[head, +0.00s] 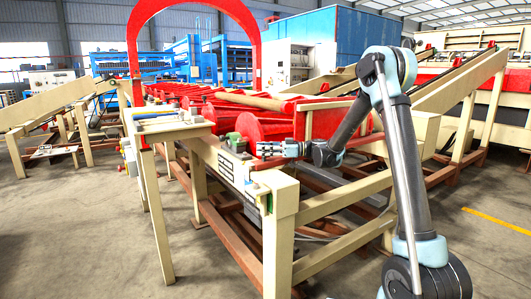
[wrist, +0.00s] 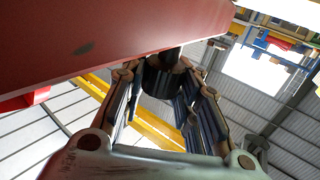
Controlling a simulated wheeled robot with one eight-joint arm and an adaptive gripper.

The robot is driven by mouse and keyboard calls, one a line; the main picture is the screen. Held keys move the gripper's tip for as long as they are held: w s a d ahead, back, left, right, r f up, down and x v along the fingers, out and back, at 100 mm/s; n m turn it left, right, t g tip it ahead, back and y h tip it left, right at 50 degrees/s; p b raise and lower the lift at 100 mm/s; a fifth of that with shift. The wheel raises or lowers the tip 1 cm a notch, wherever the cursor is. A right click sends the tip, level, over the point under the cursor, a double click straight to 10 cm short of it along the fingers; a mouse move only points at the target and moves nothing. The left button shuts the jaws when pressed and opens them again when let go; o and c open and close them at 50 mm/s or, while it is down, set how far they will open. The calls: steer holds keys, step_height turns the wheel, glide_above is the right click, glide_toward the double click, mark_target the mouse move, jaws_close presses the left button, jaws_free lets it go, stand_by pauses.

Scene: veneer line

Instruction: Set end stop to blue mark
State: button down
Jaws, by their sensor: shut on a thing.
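My gripper (head: 260,149) reaches in from the right, low over the cream frame's near corner. In the wrist view, the gripper (wrist: 165,82) has its two linked fingers closed around a dark round knob (wrist: 164,78). In the head view, a small green block (head: 235,142) sits on the frame just left of the fingertips. It looks like part of the end stop, but its join to the knob is hidden by the gripper. I cannot make out a blue mark for certain at this size.
The cream frame (head: 283,225) carries red rollers (head: 263,127) right behind the gripper. A red arch (head: 134,50) rises at the left. In the wrist view, a large red surface (wrist: 90,45) passes close beside the fingers. The floor (head: 75,230) at the left is clear.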

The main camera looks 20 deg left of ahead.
steer(key=shift+w+r, duration=0.1)
steer(key=shift+w, duration=0.3)
steer(key=c, duration=1.3)
jaws_free()
steer(key=shift+w, duration=0.1)
steer(key=shift+o, duration=0.4)
steer(key=v, duration=1.2)
